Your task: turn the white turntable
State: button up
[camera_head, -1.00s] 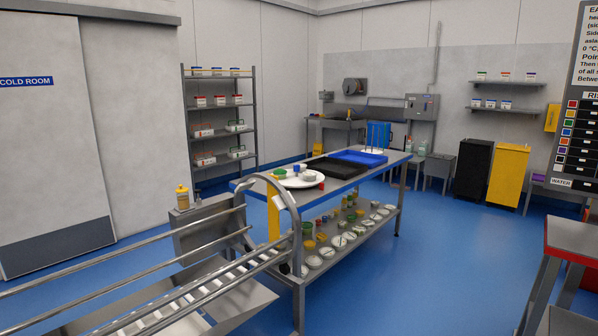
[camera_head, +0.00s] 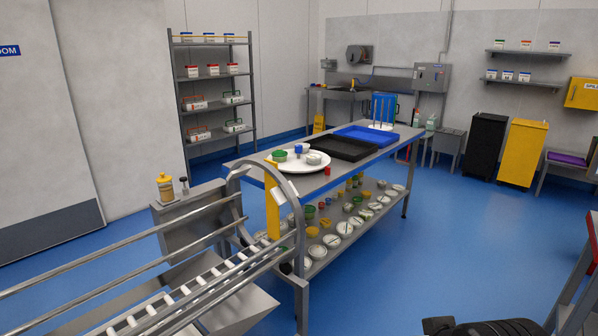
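The white turntable (camera_head: 296,168) is a round disc on the near left end of the steel table (camera_head: 262,164). On it stand a green tub (camera_head: 279,156), a small blue item (camera_head: 299,149) and a pale grey round tub (camera_head: 314,159). A small red item (camera_head: 327,171) is at the table edge beside the disc. My gripper's fingers are not seen. A dark shape cut off at the bottom right edge looks like part of my arm, well apart from the turntable.
A roller conveyor with steel rails (camera_head: 120,260) blocks the near left. A black tray (camera_head: 342,148) and a blue tray (camera_head: 372,134) lie behind the turntable. Several tubs and discs fill the lower shelf. Blue floor (camera_head: 430,250) is clear right of the table.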

aim_at(297, 163)
jog(key=i+l+z, duration=0.15)
jog(key=i+z, duration=0.3)
jog(key=i, duration=0.6)
jog(key=i+j+z, duration=0.2)
jog(key=i+z, duration=0.25)
jog(key=i, duration=0.6)
jog(key=i+j+u, duration=0.25)
jog(key=u, duration=0.15)
jog(key=i+u, duration=0.85)
jog(key=i+l+u, duration=0.15)
jog(key=i+u, duration=0.25)
jog(key=i, duration=0.3)
jog(key=j+u, duration=0.05)
